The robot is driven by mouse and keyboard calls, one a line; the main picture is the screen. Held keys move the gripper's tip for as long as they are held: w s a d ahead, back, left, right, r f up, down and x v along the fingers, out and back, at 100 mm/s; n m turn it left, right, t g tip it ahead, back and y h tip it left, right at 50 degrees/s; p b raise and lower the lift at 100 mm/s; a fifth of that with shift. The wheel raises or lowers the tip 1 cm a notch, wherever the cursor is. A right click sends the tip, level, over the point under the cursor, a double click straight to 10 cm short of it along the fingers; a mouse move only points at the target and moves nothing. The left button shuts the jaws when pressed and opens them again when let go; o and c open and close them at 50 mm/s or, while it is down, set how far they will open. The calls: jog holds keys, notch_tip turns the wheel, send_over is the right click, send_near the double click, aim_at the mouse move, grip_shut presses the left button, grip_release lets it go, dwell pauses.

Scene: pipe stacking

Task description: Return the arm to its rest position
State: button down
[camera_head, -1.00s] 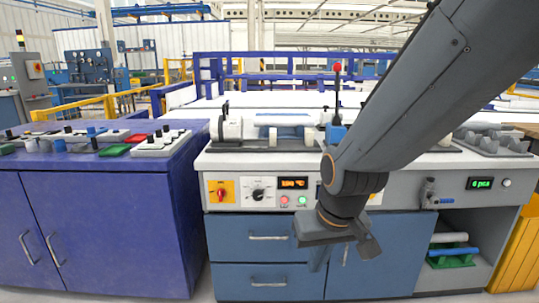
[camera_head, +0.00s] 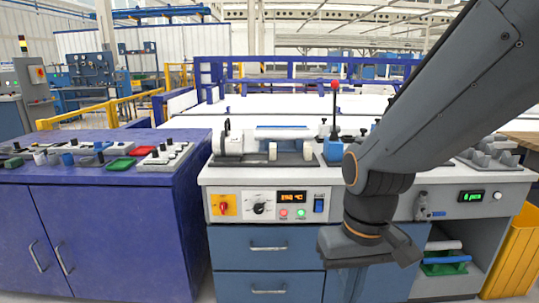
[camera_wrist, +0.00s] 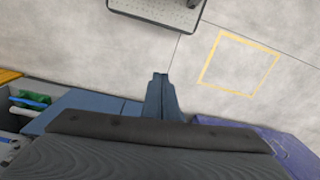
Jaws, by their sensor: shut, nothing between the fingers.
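My gripper (camera_head: 347,290) hangs pointing down in front of the blue drawers of the workbench, empty. In the wrist view its fingers (camera_wrist: 160,78) are together with nothing between them, above the bare grey floor. My arm reaches in from the upper right of the head view and hides part of the bench. No pipe is touching the gripper.
The workbench (camera_head: 268,249) has a pipe machine (camera_head: 235,143) and a red-knobbed lever (camera_head: 334,85) on top. White and blue pipes lie on the lower right shelf (camera_head: 445,262). A purple cabinet (camera_head: 100,235) stands left, a yellow bin (camera_head: 515,255) right.

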jog(key=d+r+m+p, duration=0.1)
jog(key=d+r+p, duration=0.4)
jog(key=p, duration=0.3)
jog(key=shift+s+d+r+m+p, duration=0.15)
jog(key=shift+s+d+m+p, duration=0.05)
jog(key=shift+s+m+p, duration=0.15)
jog(key=c, duration=2.5)
grip_release()
